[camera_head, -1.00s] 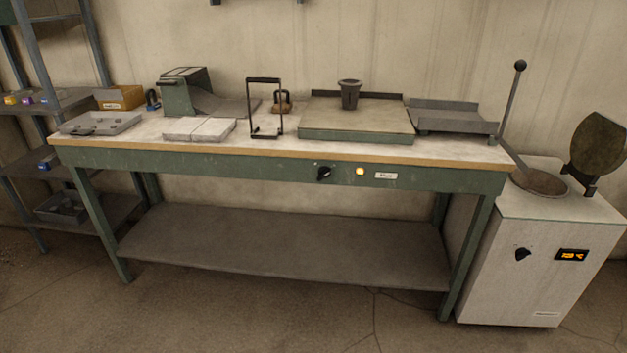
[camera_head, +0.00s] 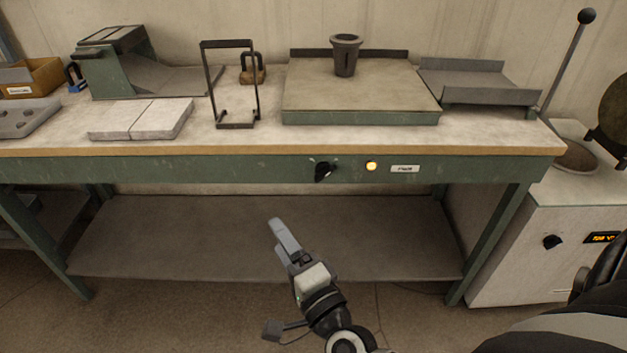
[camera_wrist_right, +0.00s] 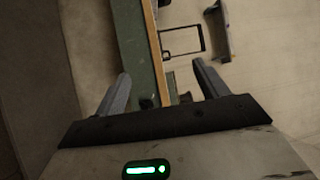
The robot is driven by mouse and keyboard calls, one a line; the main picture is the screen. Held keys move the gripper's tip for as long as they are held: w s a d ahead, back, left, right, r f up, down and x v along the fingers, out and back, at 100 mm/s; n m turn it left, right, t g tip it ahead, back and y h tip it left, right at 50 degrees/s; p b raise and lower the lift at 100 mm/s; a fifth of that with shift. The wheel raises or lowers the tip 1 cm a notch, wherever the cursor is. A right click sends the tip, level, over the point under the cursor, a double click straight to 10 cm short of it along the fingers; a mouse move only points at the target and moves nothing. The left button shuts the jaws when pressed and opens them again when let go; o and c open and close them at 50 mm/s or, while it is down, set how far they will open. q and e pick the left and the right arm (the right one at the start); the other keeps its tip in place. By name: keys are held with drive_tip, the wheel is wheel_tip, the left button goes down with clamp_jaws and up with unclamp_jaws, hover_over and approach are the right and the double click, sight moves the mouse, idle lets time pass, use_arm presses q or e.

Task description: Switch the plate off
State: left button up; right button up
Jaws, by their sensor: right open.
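The plate (camera_head: 360,93) is a flat slab on a green base at the back of the workbench, with a dark cup (camera_head: 345,55) standing on it. Its black knob (camera_head: 323,171) sits on the green front rail, beside a lit amber lamp (camera_head: 371,166) and a small label (camera_head: 405,169). My right gripper (camera_head: 279,236) is in front of the bench, below and left of the knob, apart from it. In the right wrist view its two fingers (camera_wrist_right: 160,92) are spread and empty, with the bench edge between them. My left gripper is not in view.
The bench top (camera_head: 262,135) also bears a wire stand (camera_head: 233,125), pale blocks (camera_head: 140,118) and a grey tray (camera_head: 480,82). A lower shelf (camera_head: 180,235) runs under the bench. A white furnace cabinet (camera_head: 520,250) with its own knob (camera_head: 552,242) stands at right.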

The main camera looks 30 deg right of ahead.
drive_tip(key=w+d+m+h, duration=0.2)
drive_tip(key=d+m+h, duration=0.2)
drive_tip(key=m, duration=0.3)
drive_tip(key=m+g+h+b, duration=0.1)
drive_tip(key=m+g+h, duration=0.4)
drive_tip(key=m, duration=0.4)
approach(322, 176)
drive_tip(key=shift+t+h, duration=0.3)
drive_tip(key=shift+t, duration=0.1)
drive_tip(key=x, duration=0.9)
drive_tip(key=shift+f, duration=0.4)
drive_tip(key=c, duration=1)
